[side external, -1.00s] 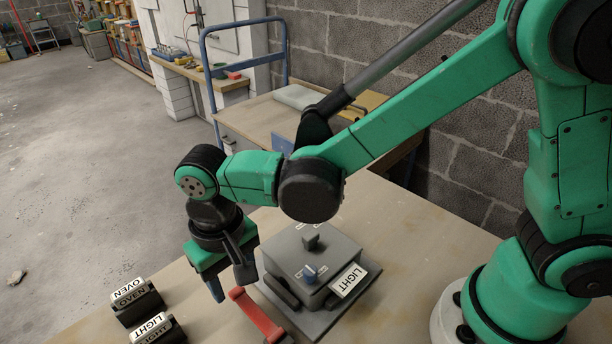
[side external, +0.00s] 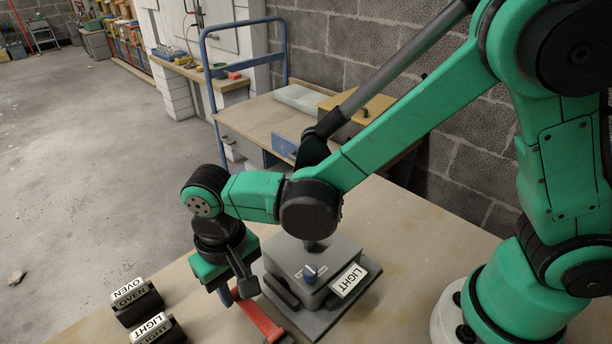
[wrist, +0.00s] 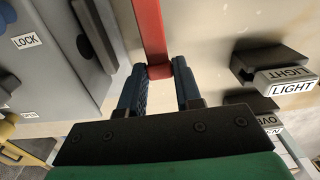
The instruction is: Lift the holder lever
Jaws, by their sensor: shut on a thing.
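The red lever (side external: 265,323) is a flat bar beside the front left of the grey holder box (side external: 325,265). In the wrist view the red lever (wrist: 149,30) runs from the top edge to between my fingers. My gripper (side external: 238,291) is low over the lever's free end, left of the box. In the wrist view my gripper (wrist: 160,72) has its two blue fingers on either side of the lever's end, shut on it. The exact contact at the fingertips is partly hidden.
Black blocks labelled OVEN (side external: 136,302) and LIGHT (side external: 158,329) stand left on the table. A cart with a blue handle (side external: 205,90) is behind. The table right of the box is clear.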

